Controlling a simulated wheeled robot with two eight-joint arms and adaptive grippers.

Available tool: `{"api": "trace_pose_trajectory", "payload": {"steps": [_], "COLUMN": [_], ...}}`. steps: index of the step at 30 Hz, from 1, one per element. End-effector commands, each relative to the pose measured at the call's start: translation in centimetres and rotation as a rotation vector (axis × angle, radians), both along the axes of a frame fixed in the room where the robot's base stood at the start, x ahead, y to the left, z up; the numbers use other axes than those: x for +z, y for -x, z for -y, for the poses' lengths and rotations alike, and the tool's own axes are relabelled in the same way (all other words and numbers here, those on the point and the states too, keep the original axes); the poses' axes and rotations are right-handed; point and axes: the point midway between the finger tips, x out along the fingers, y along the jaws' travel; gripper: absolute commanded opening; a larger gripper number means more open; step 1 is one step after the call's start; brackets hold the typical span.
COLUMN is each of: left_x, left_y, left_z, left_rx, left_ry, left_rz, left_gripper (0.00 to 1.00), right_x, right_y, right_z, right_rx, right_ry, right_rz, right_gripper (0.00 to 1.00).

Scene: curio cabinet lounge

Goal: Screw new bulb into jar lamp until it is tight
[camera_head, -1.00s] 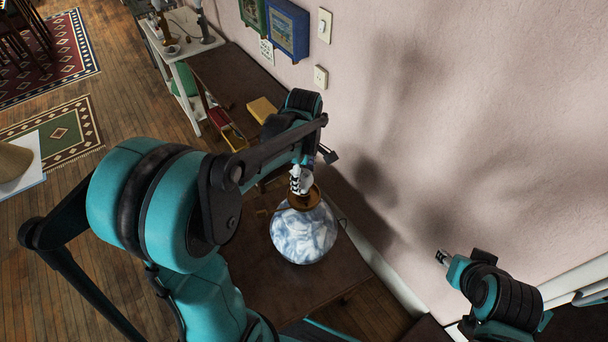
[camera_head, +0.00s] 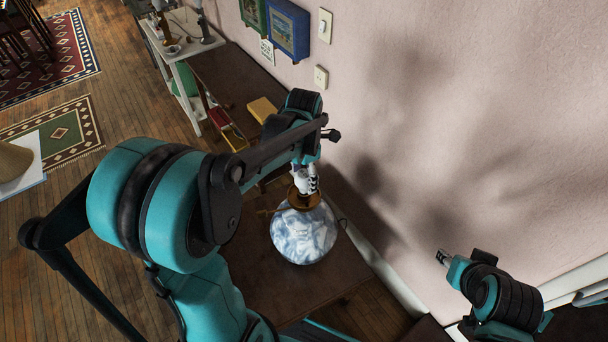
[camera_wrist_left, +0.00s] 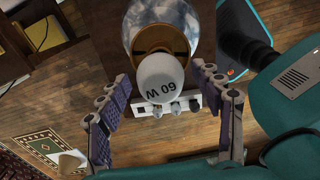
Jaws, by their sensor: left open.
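The jar lamp (camera_head: 304,234) is a round blue-and-white marbled jar with a brass-coloured cap, standing on a dark brown table. In the left wrist view the jar (camera_wrist_left: 160,22) is at the top. The white bulb (camera_wrist_left: 160,78), marked "60 W", is over the cap's centre; its base is hidden, so I cannot tell how deep it sits. My left gripper (camera_wrist_left: 160,74) is open, with one finger on each side of the bulb and visible gaps between. In the head view it is just above the lamp cap (camera_head: 306,201). My right gripper (camera_head: 443,257) is at the lower right, away from the lamp.
The pink wall (camera_head: 460,120) rises close behind the lamp. A yellow box (camera_head: 262,109) and a red open box (camera_head: 226,126) lie farther back. A white shelf (camera_head: 186,62) with lamps stands beyond. The tabletop left of the lamp is mostly clear.

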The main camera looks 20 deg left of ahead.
Motion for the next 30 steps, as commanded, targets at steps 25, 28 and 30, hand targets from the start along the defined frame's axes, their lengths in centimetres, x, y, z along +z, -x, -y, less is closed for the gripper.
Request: {"api": "trace_pose_trajectory", "payload": {"steps": [25,28,30], "left_x": [0.0,0.0,0.0], "left_y": [0.0,-0.01,-0.01], "left_z": [-0.04,-0.04,-0.05], "left_rx": [0.438,0.437,0.437], "left_ry": [0.0,0.0,0.0], "left_rz": [0.0,0.0,0.0], "left_gripper": [0.45,0.18,0.0], "right_x": [-0.01,-0.01,-0.01], "right_y": [0.0,0.0,0.0], "right_z": [0.0,0.0,0.0], "right_rx": [0.0,0.0,0.0], "right_ry": [0.0,0.0,0.0], "right_rz": [0.0,0.0,0.0], "right_gripper": [0.4,0.4,0.4]}}
